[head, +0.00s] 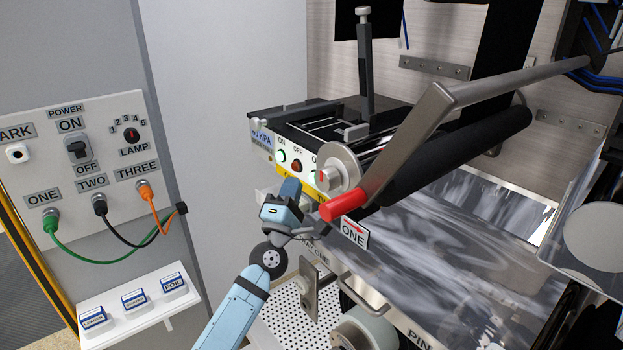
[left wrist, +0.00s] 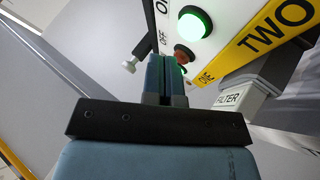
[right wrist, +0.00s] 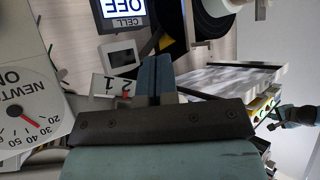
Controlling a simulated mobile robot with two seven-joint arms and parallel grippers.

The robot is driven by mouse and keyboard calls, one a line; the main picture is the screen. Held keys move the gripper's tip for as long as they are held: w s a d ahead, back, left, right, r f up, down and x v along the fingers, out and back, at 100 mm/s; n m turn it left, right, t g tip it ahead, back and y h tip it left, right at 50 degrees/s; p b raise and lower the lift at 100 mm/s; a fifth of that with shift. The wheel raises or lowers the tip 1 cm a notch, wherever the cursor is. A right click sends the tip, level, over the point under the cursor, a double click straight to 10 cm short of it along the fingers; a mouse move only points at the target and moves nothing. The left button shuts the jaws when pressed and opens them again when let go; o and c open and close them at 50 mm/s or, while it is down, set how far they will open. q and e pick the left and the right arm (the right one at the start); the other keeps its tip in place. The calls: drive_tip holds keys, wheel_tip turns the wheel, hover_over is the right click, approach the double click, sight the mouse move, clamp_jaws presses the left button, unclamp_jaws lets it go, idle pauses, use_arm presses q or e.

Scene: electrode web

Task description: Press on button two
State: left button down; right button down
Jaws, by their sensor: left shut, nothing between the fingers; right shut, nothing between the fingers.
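A button panel shows in the head view (head: 290,160), with a green button (head: 282,155) and a red-orange button (head: 297,166). In the left wrist view a brightly lit green button (left wrist: 195,22) is near the top, with a reddish button (left wrist: 184,55) below it. A yellow strip (left wrist: 268,40) beside them reads TWO, with ONE further along. My left gripper (head: 290,188) is shut and empty, just in front of and below the panel; its fingertips (left wrist: 166,62) look close to the reddish button, contact unclear. My right gripper (right wrist: 154,65) is shut and empty, outside the head view.
A red-ended lever (head: 340,206) and a roller (head: 450,150) stand right of the left gripper. A metallic web (head: 450,235) runs below. A cable panel (head: 80,150) is at left. The right wrist view shows a NEWTON dial (right wrist: 22,110) and a display reading OFF (right wrist: 122,10).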

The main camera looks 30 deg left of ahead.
use_arm(q)
drive_tip(key=shift+s+a, duration=0.25)
drive_tip(key=shift+s, duration=0.4)
drive_tip(key=shift+s+a, duration=0.3)
drive_tip(key=shift+s, duration=0.35)
drive_tip(key=shift+s+a, duration=0.25)
drive_tip(key=shift+s, duration=0.4)
drive_tip(key=s+d+f+m+g+h+p, duration=0.1)
drive_tip(key=s+d+f+m+g+h, duration=0.35)
drive_tip(key=f+m, duration=0.45)
drive_tip(key=s+d+f+m+g+h+p, duration=0.15)
drive_tip(key=s+d+f+m+h, duration=0.3)
drive_tip(key=d+f+m, duration=0.55)
drive_tip(key=s+d+f+m+g, duration=0.1)
drive_tip(key=s+f+m+g, duration=0.2)
drive_tip(key=s+f, duration=0.4)
drive_tip(key=s+d+f+m+g, duration=0.2)
drive_tip(key=s+f+g, duration=0.1)
drive_tip(key=s+f, duration=0.5)
drive_tip(key=shift+s+d+f+m+g+y, duration=0.25)
drive_tip(key=shift+s+m+g+y, duration=0.15)
drive_tip(key=shift+s, duration=0.15)
